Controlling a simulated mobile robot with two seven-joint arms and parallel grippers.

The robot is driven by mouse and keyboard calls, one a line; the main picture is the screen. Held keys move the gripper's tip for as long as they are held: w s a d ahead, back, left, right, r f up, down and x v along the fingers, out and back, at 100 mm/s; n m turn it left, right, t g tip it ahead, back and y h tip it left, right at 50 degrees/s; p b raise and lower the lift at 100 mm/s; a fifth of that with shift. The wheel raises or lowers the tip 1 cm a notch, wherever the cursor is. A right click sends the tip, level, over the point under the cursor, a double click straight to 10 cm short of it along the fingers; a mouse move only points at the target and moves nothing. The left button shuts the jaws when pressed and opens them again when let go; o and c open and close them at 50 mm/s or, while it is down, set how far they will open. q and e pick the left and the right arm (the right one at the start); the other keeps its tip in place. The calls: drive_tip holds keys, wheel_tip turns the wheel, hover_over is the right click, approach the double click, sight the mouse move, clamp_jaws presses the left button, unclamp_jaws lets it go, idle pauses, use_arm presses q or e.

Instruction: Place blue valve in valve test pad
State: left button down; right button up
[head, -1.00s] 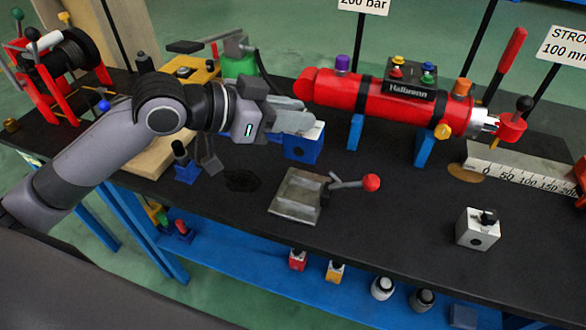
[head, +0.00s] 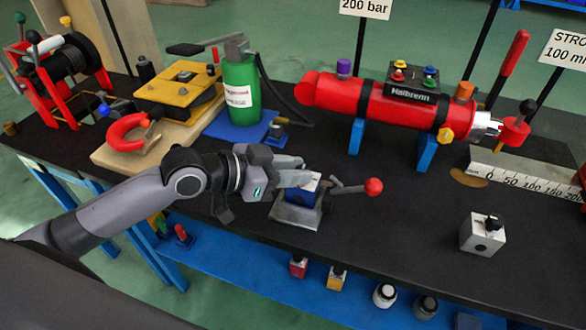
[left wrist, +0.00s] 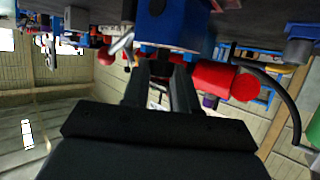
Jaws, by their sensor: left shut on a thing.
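The blue valve (head: 298,200), a blue block with a pale top, is between the fingers of my left gripper (head: 296,178), which is shut on it. In the left wrist view, the blue valve (left wrist: 170,24) shows at the top, between the fingers of the left gripper (left wrist: 163,75). The valve test pad (head: 294,218) is a grey metal plate with a lever and red knob (head: 374,187). The valve is at the pad, left of the lever; I cannot tell whether it touches the plate. My right gripper is not in view.
A red cylinder (head: 395,106) on blue stands is behind the pad. A green pump (head: 241,92) on a blue base stands at the back left. A white block (head: 482,234) stands at the right. The black table is clear between pad and white block.

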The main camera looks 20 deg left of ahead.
use_arm(q)
drive_tip(key=shift+r, duration=0.25)
drive_tip(key=c, duration=1.3)
unclamp_jaws()
drive_tip(key=shift+f, duration=0.3)
drive_tip(key=o, duration=0.4)
drive_tip(key=shift+o, duration=0.2)
drive_tip(key=shift+r, duration=0.2)
drive_tip(key=v, duration=1.2)
drive_tip(key=shift+b, duration=0.35)
